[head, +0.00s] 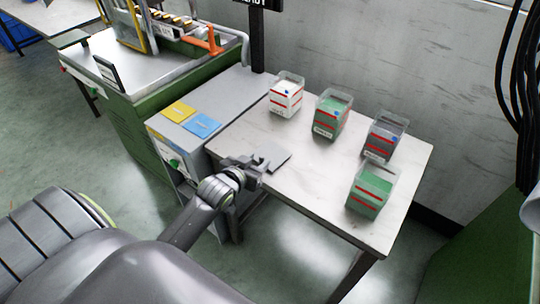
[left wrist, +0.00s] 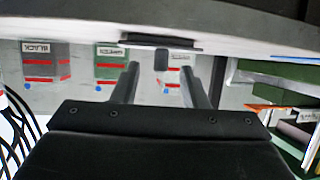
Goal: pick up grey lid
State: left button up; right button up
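The grey lid (head: 276,158) lies flat on the near left part of the pale table (head: 310,205). In the left wrist view, which is upside down, the lid (left wrist: 165,41) shows nearly edge-on as a thin dark plate with a small block-like knob. My left gripper (head: 262,165) is beside the lid at the table's left edge and partly covers it in the head view. In the left wrist view the fingers (left wrist: 160,82) are wide apart with nothing between them touching. The knob lines up with the gap, beyond the fingertips. My right gripper is in neither view.
Several clear bins stand on the table: white (head: 285,97), green (head: 331,118), dark grey (head: 383,139) and a nearer green one (head: 368,194). A grey cabinet with a yellow card (head: 179,112) and blue card (head: 202,125) stands left. The table's near middle is clear.

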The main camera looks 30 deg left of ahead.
aim_at(260, 158)
pick_arm(q)
jog(key=x, duration=0.3)
jog(key=shift+w, duration=0.3)
jog(key=shift+c, duration=0.4)
grip_shut()
